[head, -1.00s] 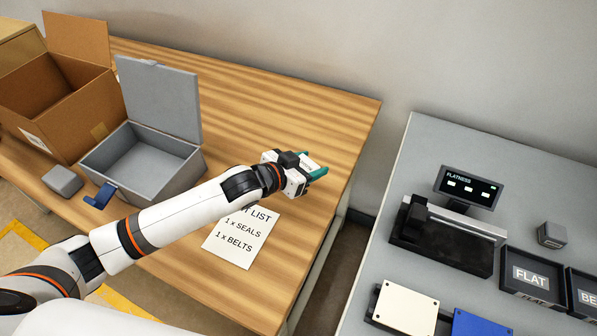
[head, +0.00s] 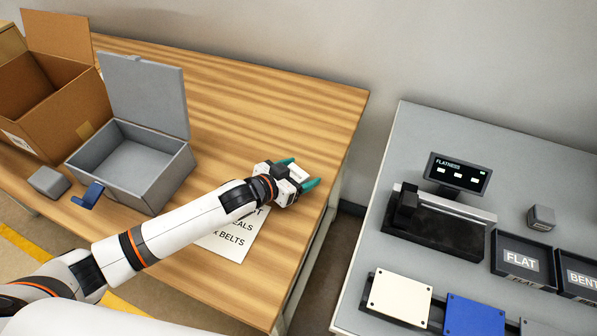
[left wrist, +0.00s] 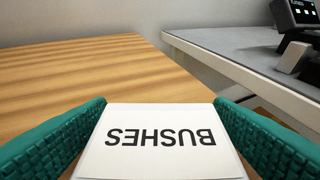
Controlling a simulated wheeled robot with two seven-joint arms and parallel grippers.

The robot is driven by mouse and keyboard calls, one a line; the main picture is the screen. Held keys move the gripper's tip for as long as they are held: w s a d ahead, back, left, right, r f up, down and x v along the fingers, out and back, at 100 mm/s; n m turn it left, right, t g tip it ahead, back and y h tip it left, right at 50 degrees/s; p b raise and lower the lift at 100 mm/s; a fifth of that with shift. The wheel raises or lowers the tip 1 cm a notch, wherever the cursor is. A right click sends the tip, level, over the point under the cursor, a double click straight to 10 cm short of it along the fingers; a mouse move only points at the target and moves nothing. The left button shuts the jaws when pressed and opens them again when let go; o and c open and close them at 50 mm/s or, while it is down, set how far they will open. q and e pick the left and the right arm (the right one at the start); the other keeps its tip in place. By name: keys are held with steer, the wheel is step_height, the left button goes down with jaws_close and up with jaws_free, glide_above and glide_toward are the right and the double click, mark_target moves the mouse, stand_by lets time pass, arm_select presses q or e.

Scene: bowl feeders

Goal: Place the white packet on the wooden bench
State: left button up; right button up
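The white packet (left wrist: 160,140) sits between the two green fingers of my left gripper, with BUSHES printed on its top, upside down in the left wrist view. The fingers lie close along both its sides, so the gripper looks shut on it. In the head view my left gripper (head: 298,174) is low over the right part of the wooden bench (head: 265,105), and the packet (head: 298,172) shows small between the fingers. Whether its underside touches the bench is hidden. My right gripper is not in view.
A printed list (head: 232,246) lies partly under my arm. A grey open-lidded box (head: 160,185), a cardboard box (head: 65,120), a small grey block (head: 49,182) and a blue part (head: 88,195) stand left. Right, across a gap, a grey table (head: 415,135) holds a flatness gauge (head: 440,225) and trays.

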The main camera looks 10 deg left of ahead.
arm_select(q)
steer(key=shift+r, duration=0.15)
steer(key=v, duration=1.2)
